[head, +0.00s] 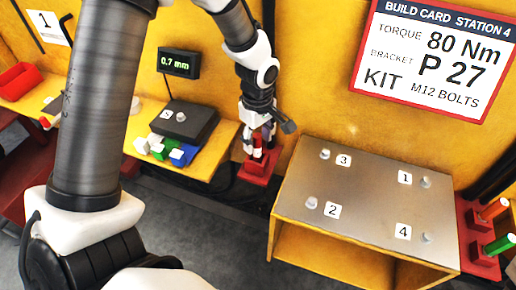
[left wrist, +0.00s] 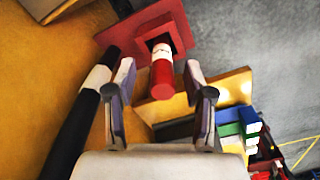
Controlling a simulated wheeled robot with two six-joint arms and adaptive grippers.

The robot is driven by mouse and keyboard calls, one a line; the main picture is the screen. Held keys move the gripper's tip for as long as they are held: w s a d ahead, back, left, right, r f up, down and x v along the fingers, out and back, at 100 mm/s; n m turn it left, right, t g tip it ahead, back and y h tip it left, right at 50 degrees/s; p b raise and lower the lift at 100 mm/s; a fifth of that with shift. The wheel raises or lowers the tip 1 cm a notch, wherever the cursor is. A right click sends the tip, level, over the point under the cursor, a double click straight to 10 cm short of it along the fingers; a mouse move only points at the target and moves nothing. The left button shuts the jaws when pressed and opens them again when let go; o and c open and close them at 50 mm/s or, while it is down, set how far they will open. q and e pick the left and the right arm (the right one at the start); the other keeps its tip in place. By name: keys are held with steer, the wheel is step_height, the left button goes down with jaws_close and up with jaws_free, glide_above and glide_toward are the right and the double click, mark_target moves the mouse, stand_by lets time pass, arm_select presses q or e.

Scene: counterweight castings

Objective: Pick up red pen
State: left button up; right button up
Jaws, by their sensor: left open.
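The red pen (left wrist: 162,74), with a white band, stands in a square red holder (left wrist: 116,33) in the left wrist view. My left gripper (left wrist: 159,82) is open, with one finger on each side of the pen and gaps visible between. In the head view my left gripper (head: 257,138) points down just above the red holder (head: 257,168), beside the steel-topped stand. The pen is mostly hidden by the fingers there. My right gripper is not in view.
The steel-topped yellow stand (head: 375,206) has several numbered pegs. An orange pen (head: 493,209) and a green pen (head: 499,244) stand in red holders at its right. A yellow shelf (head: 205,170) at left carries a dark gauge block (head: 185,121) and coloured blocks.

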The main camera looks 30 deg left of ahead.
arm_select(q)
steer(key=shift+s+r, duration=0.1)
steer(key=shift+c, duration=0.4)
jaws_close()
steer(key=shift+r, duration=0.1)
